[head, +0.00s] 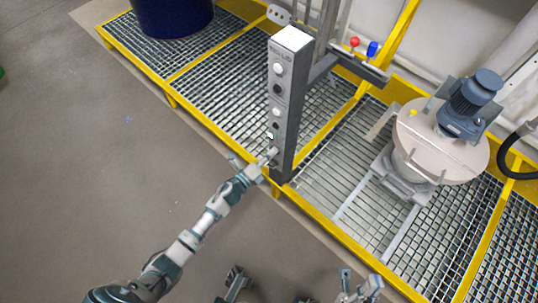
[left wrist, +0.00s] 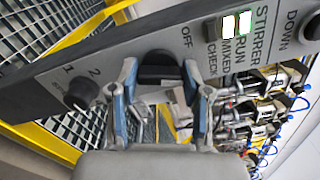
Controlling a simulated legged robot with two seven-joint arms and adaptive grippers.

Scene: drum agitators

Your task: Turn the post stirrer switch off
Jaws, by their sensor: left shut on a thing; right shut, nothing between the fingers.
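The grey control post (head: 291,105) stands upright at the yellow-edged grating. Its panel fills the top of the left wrist view, with the words STIRRER, RUN, MIXED, CHECK and OFF. The black switch knob (left wrist: 158,72) sits just below the word OFF. My left gripper (head: 268,158) is at the lower part of the post in the head view. In the left wrist view its two fingers (left wrist: 160,82) are closed on either side of this knob. Two lamps (left wrist: 236,25) by RUN and MIXED are lit whitish with green edges. My right gripper (head: 358,287) is shut and empty at the bottom edge, away from the post.
Another black knob (left wrist: 81,95) marked 1 and 2 is left of the gripped one. A mixer with a grey motor (head: 473,92) stands on the grating at right. A blue drum (head: 172,14) stands at the back left. The grey floor (head: 90,170) at left is clear.

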